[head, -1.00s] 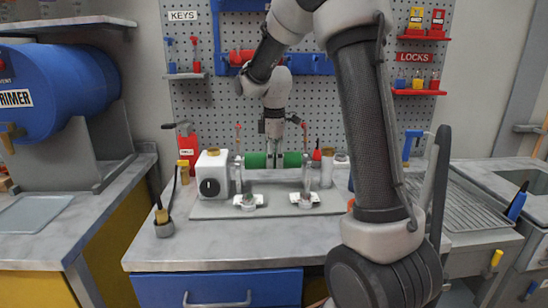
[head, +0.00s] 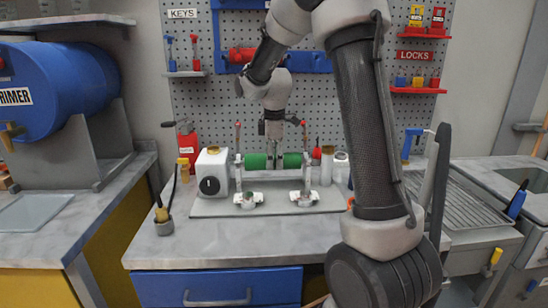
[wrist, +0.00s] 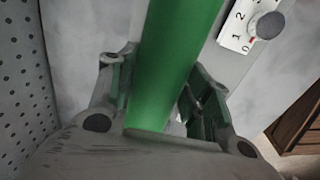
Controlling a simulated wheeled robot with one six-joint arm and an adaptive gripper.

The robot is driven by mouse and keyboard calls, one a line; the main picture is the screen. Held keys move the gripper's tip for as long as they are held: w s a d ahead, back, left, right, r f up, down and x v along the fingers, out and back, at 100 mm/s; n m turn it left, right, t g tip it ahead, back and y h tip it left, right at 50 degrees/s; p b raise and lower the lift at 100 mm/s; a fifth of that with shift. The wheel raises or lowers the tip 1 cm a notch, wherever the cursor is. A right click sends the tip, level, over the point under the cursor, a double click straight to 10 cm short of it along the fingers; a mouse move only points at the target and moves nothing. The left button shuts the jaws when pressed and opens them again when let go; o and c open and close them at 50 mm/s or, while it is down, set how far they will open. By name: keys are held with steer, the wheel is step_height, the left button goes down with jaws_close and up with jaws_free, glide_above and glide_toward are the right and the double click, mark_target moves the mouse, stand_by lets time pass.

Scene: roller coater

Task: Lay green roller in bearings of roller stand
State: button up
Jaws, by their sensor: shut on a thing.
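The green roller (head: 256,161) lies level across the back of the roller stand (head: 215,210), between its two uprights. The left upright (head: 238,170) and the right upright (head: 307,170) have red-tipped levers on top. My gripper (head: 274,150) comes down from above and is shut on the middle of the roller. In the wrist view the roller (wrist: 178,55) runs between the two fingers of my gripper (wrist: 155,85). The bearings are small and partly hidden, so I cannot tell whether the roller ends rest in them.
A white box with a black knob (head: 210,174) stands at the stand's left end. White bottles (head: 341,167) stand behind its right end. A brush pot (head: 164,222) is at the left. The bench front (head: 250,240) is clear. A pegboard (head: 330,100) rises behind.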

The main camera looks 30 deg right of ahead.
steer(key=o, duration=1.4)
step_height(320, 180, up, 12)
steer(key=s, duration=0.1)
steer(key=s+m+t, duration=0.1)
steer(key=s+m, duration=0.3)
steer(key=s, duration=0.5)
steer(key=s+f+m+t, duration=0.1)
steer(key=s+m, duration=0.4)
steer(key=s, duration=0.5)
steer(key=s+a+f+m+t, duration=0.1)
steer(key=s+m, duration=0.3)
steer(key=s, duration=0.6)
